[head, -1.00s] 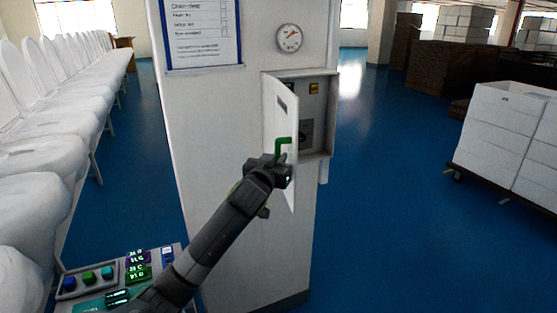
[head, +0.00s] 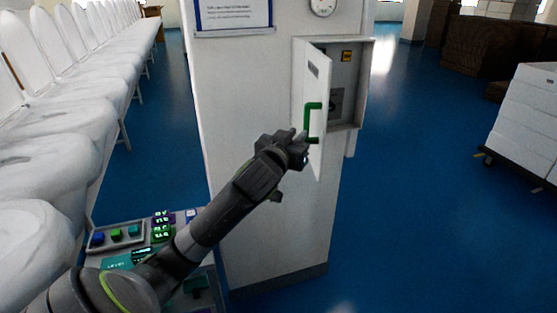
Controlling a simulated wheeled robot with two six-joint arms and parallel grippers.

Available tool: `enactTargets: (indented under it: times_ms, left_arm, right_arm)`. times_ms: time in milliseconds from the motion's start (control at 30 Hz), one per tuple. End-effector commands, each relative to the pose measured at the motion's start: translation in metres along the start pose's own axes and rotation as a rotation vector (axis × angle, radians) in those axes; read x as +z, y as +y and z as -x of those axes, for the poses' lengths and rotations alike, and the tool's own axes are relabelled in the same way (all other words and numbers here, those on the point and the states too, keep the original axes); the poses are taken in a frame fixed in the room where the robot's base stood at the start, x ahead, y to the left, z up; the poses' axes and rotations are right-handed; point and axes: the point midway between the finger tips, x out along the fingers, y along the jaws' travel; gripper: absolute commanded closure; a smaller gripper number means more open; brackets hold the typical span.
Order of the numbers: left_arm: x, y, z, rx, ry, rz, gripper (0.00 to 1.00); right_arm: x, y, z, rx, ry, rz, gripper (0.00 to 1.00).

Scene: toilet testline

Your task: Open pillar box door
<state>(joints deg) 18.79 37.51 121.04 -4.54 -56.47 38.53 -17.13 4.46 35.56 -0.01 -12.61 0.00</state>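The pillar box (head: 349,80) is a grey wall box on the side of the white pillar (head: 240,110). Its white door (head: 312,75) stands ajar, swung out on its left edge, and part of the inside with a yellow label shows. A green handle (head: 313,106) sits on the door's outer face. My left gripper (head: 303,148) is at the lower end of the handle, close to the door. Its fingers are small and partly hidden, so I cannot tell whether they grip the handle. My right gripper is not in view.
A row of white toilets (head: 60,130) runs along the left. A control panel (head: 135,245) with coloured buttons stands at the lower left. White boxes on a cart (head: 525,125) stand at the right. The blue floor (head: 430,220) right of the pillar is clear.

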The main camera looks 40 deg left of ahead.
Motion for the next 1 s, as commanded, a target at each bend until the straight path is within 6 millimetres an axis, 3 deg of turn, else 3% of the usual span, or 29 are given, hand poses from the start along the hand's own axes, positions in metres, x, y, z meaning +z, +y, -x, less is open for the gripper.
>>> enactTargets:
  times_ms: [300,500,700,1000]
  left_arm:
    - [0.001,0.0,0.058,0.002,0.003,-0.003,0.83]
    - [0.0,0.0,0.086,0.001,0.003,-0.003,0.83]
    - [0.0,0.0,0.097,0.0,0.002,-0.001,0.83]
    - [-0.001,0.0,0.098,0.0,0.002,-0.001,0.83]
  right_arm:
    - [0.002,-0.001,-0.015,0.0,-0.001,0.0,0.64]
    - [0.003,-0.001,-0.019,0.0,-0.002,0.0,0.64]
    - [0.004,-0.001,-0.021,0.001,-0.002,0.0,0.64]
    - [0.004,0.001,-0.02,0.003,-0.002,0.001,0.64]
